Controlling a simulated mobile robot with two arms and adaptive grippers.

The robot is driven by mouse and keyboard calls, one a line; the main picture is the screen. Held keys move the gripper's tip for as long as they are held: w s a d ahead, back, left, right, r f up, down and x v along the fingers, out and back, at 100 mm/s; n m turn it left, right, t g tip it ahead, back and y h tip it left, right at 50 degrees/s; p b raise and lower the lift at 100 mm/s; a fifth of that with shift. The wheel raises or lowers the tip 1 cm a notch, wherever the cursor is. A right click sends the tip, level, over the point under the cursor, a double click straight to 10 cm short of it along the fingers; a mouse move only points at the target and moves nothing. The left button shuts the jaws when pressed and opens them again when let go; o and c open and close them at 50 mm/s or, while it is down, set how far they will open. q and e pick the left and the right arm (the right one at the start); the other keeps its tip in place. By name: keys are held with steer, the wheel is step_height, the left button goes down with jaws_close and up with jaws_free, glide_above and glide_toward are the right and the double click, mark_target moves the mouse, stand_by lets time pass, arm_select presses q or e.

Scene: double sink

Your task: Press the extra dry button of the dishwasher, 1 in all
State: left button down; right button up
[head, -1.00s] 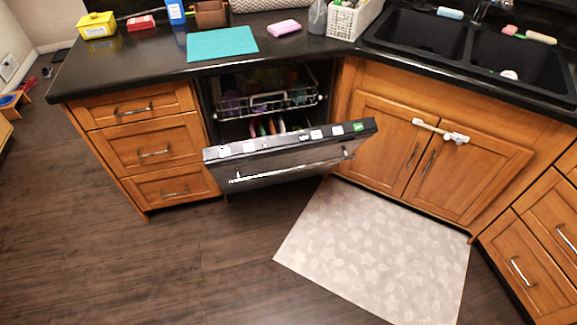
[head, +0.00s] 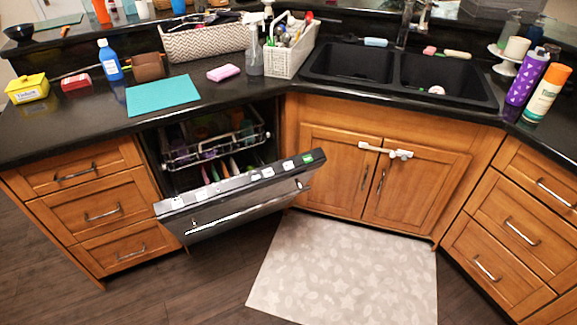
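The dishwasher door (head: 240,200) is partly open, tilted outward below the counter at centre left. A row of small white button labels and one green label (head: 307,158) lies along its top edge. The labels are too small to read, so I cannot tell which is extra dry. The upper rack (head: 215,147) with dishes shows inside, and several coloured plates stand below it. Neither of my grippers is in view.
A black double sink (head: 400,75) is set in the dark counter. A teal mat (head: 162,95), baskets (head: 205,42) and bottles stand on the counter. Cupboard doors carry a white latch (head: 386,150). A pale floor mat (head: 345,270) lies in front; the floor is clear.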

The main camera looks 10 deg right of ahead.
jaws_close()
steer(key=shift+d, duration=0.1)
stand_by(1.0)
